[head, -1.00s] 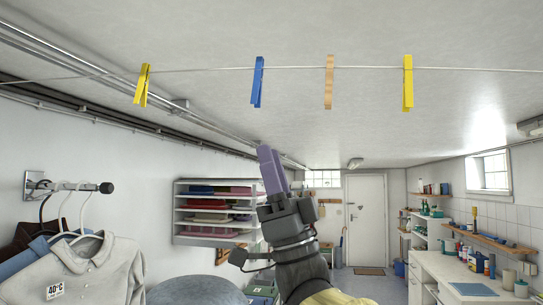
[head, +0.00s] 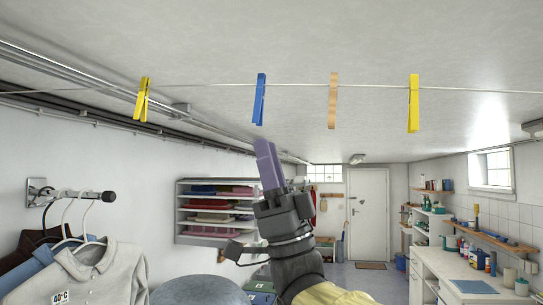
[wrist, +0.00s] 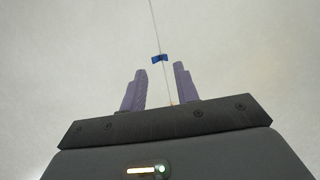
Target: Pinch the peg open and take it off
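Several pegs hang on a thin clothesline (head: 370,87) across the head view: a blue peg (head: 259,100), a wooden peg (head: 332,101), and a yellow one at each end, left (head: 141,99) and right (head: 413,103). My gripper (head: 263,145), with purple fingers, points up just below the blue peg, apart from it. In the wrist view my gripper (wrist: 160,67) is open and empty. The blue peg (wrist: 160,58) shows there beyond the fingertips, in line with the gap. The task does not say which peg is meant.
Shirts on hangers (head: 95,265) hang from a wall rail at the left. Shelves with folded cloth (head: 208,217) stand behind my arm. A counter (head: 440,272) runs along the right. The air around the line is clear.

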